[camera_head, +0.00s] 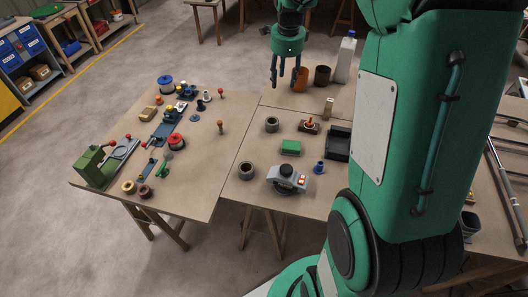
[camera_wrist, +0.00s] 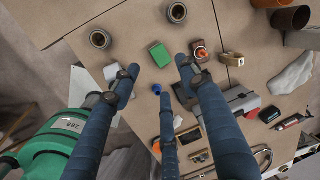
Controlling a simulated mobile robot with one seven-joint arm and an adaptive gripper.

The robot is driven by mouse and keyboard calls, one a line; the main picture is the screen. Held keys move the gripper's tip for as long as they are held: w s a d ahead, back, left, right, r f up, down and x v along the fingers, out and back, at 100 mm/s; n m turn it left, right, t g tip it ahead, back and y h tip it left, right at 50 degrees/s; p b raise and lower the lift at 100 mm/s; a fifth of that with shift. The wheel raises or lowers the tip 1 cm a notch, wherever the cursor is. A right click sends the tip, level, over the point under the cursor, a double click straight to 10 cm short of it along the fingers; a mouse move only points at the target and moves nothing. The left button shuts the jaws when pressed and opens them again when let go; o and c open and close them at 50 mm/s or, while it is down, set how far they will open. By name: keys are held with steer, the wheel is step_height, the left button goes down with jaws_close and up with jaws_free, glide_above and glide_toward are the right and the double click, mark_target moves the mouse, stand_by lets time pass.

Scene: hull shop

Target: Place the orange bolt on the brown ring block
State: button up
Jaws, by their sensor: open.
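The orange bolt (camera_head: 310,123) stands upright on a small brown block (camera_head: 304,129), which looks like the ring block, on the right-hand table. The bolt shows again in the wrist view (camera_wrist: 201,50), with its block (camera_wrist: 204,60) under it. Its shaft is hidden, so I cannot tell how deep it sits. My gripper (camera_head: 284,83) points down, open and empty, high over the table and apart from the bolt. In the wrist view its fingers (camera_wrist: 158,75) are spread, with the bolt beyond the right one.
A green block (camera_head: 290,147), a black tray (camera_head: 338,143), two grey rings (camera_head: 271,124) (camera_head: 246,170) and a blue piece (camera_head: 319,167) lie near the bolt. A tan block (camera_head: 328,105), brown cups (camera_head: 322,75) and a white bottle (camera_head: 345,58) stand behind. Bare tabletop lies between them.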

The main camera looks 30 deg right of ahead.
steer(key=s+a+r+n+t, duration=0.1)
steer(key=s+a+r+n, duration=0.45)
steer(key=s+a, duration=0.2)
steer(key=s+a+r+n+t, duration=0.1)
steer(key=s+a+r+n, duration=0.3)
steer(key=s+a+n, duration=0.4)
steer(key=s+a+f+n+t, duration=0.1)
steer(key=s+a+f+n, duration=0.1)
steer(key=s+a+n, duration=0.8)
steer(key=s, duration=0.5)
steer(key=shift+s+a+t+y, duration=0.2)
steer(key=shift+s+t+y, duration=0.15)
steer(key=shift+t+y, duration=0.05)
